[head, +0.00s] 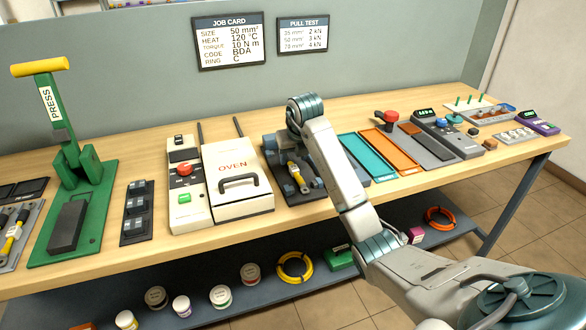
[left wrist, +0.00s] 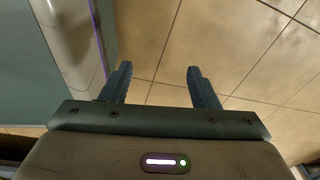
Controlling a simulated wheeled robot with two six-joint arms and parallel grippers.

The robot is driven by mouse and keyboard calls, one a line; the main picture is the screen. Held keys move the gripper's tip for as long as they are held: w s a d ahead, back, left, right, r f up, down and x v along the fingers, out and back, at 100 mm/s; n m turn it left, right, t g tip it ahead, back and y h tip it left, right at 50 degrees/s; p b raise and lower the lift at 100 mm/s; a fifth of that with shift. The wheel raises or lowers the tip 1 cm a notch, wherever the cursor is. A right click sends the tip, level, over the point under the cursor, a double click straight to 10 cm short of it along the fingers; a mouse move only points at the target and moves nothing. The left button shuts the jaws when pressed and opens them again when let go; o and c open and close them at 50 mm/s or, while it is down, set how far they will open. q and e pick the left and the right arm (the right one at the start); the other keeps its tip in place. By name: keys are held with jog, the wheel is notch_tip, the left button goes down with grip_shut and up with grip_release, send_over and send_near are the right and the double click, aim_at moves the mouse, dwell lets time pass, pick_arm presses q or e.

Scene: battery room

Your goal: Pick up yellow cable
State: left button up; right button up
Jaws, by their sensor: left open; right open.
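A coil of yellow cable (head: 283,275) lies on the lower shelf under the bench, near the shelf's middle. A short yellow piece (head: 292,169) also shows on a dark fixture on the bench top; I cannot tell whether it is cable or a tool. My right gripper (head: 296,180) points down over that fixture. It is open, and its fingers are partly hard to make out; I cannot tell whether they touch the piece. My left gripper (left wrist: 155,70) is open and empty, with tiled floor behind its fingers. It is not in the head view.
The bench (head: 130,262) holds a green press (head: 75,205), a white oven (head: 237,180), a teal tray (head: 365,157) and an orange tray (head: 389,152). The lower shelf (head: 215,318) also carries several jars, a green box (head: 340,258) and an orange coil (head: 440,211). Floor in front is clear.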

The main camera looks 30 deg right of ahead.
aim_at(293, 165)
jog(key=shift+p+x, duration=0.4)
jog(key=shift+x, duration=1.55)
pick_arm(q)
jog(key=s, duration=0.3)
jog(key=shift+a+f, duration=0.1)
jog(key=shift+f, duration=0.3)
pick_arm(e)
jog(key=shift+s+d, duration=0.15)
jog(key=shift+c, duration=0.5)
grip_shut()
